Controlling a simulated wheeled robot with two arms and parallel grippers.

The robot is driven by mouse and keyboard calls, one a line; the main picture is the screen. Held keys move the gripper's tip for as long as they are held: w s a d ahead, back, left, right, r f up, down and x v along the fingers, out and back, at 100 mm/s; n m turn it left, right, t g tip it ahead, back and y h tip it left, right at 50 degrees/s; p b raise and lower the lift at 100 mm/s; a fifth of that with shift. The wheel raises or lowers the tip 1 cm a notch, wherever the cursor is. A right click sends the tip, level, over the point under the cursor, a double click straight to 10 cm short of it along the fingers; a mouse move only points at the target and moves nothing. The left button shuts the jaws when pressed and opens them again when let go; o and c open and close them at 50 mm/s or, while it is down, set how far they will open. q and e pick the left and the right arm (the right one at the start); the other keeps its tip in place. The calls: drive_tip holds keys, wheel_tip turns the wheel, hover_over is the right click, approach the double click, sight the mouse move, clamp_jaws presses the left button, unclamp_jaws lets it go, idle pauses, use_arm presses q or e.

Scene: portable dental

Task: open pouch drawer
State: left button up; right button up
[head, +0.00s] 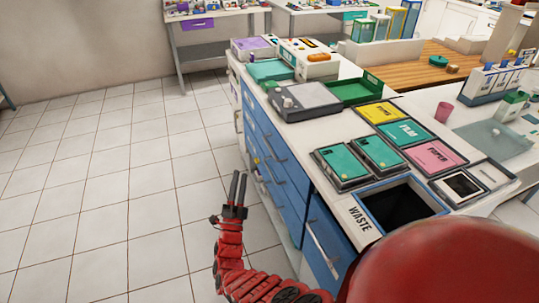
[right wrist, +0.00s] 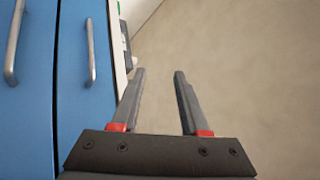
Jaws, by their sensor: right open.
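The blue drawer fronts (head: 283,186) line the near-left side of the white-topped cabinet, each with a metal bar handle. All look closed; I cannot tell which one is the pouch drawer. My right gripper (head: 239,186) is in front of these fronts, over the tiled floor, fingers apart and empty. In the right wrist view two blue fronts (right wrist: 75,115) with metal handles (right wrist: 90,52) stand left of the open fingers (right wrist: 160,72). The fingers touch neither handle. My left gripper is not in view.
The cabinet top holds a waste opening (head: 400,203), a grey-lidded box (head: 305,98), a green tray (head: 355,91) and several coloured cases. A table with a purple drawer (head: 197,24) stands at the back. The tiled floor (head: 110,190) on the left is clear.

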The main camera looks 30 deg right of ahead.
drive_tip(key=w+d+f+m+g+b, duration=0.2)
drive_tip(key=w+f+m+g+b, duration=0.1)
drive_tip(key=w+f+g, duration=0.15)
drive_tip(key=m+g+b, duration=0.3)
drive_tip(key=b, duration=0.3)
approach(270, 148)
drive_tip(key=f, duration=0.1)
drive_tip(key=shift+y, duration=0.3)
drive_tip(key=shift+r+b+x, duration=0.2)
drive_tip(key=shift+b+x, duration=0.35)
drive_tip(key=shift+x, duration=1.95)
drive_tip(key=shift+r+b+x, duration=0.2)
drive_tip(key=shift+b+x, duration=0.35)
drive_tip(key=shift+x, duration=1.95)
drive_tip(key=shift+s, duration=0.2)
drive_tip(key=shift+c, duration=0.3)
clamp_jaws()
